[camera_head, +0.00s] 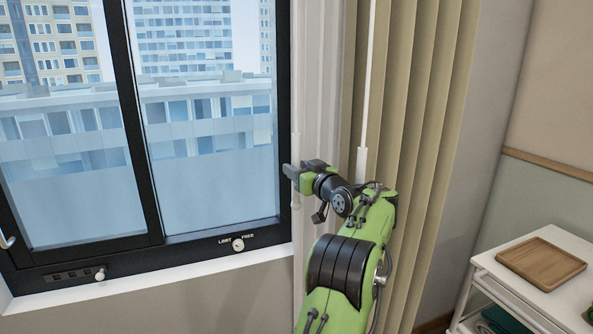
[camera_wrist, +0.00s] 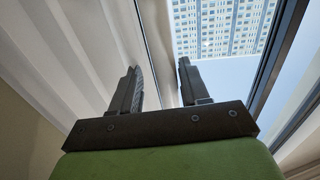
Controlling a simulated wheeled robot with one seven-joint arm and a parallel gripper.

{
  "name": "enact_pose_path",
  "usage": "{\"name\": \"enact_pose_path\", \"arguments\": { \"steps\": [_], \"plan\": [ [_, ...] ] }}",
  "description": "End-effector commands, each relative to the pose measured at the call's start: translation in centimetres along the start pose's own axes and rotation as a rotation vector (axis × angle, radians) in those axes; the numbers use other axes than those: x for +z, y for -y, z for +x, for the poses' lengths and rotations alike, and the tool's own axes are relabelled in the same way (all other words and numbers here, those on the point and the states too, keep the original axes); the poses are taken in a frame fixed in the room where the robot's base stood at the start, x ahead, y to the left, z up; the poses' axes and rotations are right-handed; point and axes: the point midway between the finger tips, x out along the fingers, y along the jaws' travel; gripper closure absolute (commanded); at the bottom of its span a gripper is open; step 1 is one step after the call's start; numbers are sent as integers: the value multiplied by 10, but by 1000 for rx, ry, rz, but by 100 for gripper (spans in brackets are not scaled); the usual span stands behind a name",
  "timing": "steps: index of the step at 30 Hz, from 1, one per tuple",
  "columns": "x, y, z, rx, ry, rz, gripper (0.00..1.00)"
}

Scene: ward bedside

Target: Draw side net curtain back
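The white net curtain (camera_head: 318,80) hangs gathered in a narrow band at the right side of the window. My gripper (camera_head: 302,168) is at the left edge of this band, at about the height of the lower pane. In the wrist view, my gripper (camera_wrist: 158,68) has its two dark fingers spread apart. The pale pleated cloth (camera_wrist: 75,50) fills the left side there, and a pale strip passes behind the gap between the fingers. I cannot tell whether the cloth lies between the fingers or touches them.
A beige curtain (camera_head: 410,120) hangs just right of the net curtain, with a thin white wand (camera_head: 365,110) in front of it. The dark-framed window (camera_head: 145,130) is at the left, with a LIMIT/FREE knob (camera_head: 238,245) on its lower frame. A white cart (camera_head: 500,275) with a wooden tray (camera_head: 541,263) stands at the right.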

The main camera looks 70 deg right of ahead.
Motion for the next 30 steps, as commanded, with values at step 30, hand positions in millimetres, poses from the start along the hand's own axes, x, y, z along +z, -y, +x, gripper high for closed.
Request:
{"name": "enact_pose_path", "arguments": {
  "steps": [30],
  "plan": [
    [-100, 0, 0, -2, 1, 2, 55]
  ]
}}
